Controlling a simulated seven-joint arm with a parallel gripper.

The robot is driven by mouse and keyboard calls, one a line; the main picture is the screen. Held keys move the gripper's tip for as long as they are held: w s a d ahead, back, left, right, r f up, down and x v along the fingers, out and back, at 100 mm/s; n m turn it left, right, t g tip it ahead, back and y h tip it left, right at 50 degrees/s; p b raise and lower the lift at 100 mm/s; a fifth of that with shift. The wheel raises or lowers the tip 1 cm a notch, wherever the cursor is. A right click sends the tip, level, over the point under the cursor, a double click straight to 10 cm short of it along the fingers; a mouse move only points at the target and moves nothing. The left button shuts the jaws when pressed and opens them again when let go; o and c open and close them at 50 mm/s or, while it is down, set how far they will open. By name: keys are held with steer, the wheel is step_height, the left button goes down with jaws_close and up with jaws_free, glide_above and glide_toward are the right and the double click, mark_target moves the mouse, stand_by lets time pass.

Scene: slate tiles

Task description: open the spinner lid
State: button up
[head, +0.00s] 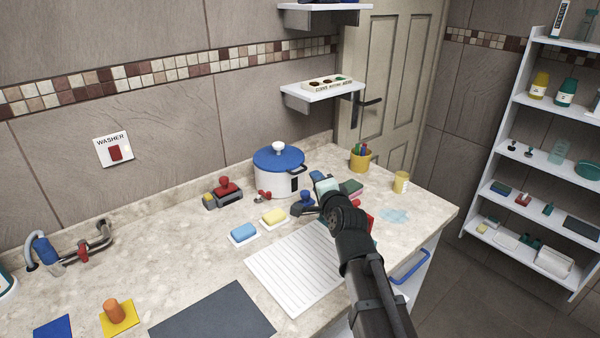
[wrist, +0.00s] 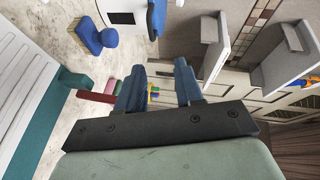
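The spinner (head: 296,187) is a white round pot with a blue lid (head: 268,158), a white knob (head: 278,148) on top and a dark side handle. The lid looks seated on the pot. My gripper (head: 318,176) is just right of the spinner, partly covered by my arm. In the wrist view my gripper (wrist: 160,75) has its two blue fingers apart with nothing held between them. Part of the spinner (wrist: 122,8) shows at the top edge there, with the blue lid (wrist: 156,18) cut off; it is apart from the fingers.
A blue stamp (head: 307,200) stands in front of the spinner, and a red stamp (head: 224,187) is left of it. A yellow pen cup (head: 360,158) stands behind right. A wall shelf (head: 322,90) is above. Soap dishes (head: 243,233) and a ribbed white board (head: 295,268) lie in front.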

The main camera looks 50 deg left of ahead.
mark_target(300, 172)
steer(key=shift+m+g, duration=0.4)
steer(key=x, duration=0.4)
steer(key=f+x, duration=0.1)
steer(key=x, duration=0.4)
steer(key=s+x, duration=0.1)
steer(key=x, duration=0.4)
steer(key=shift+a+f, duration=0.1)
steer(key=shift+f, duration=0.15)
steer(key=shift+c, duration=0.5)
steer(key=shift+f, duration=0.1)
jaws_close()
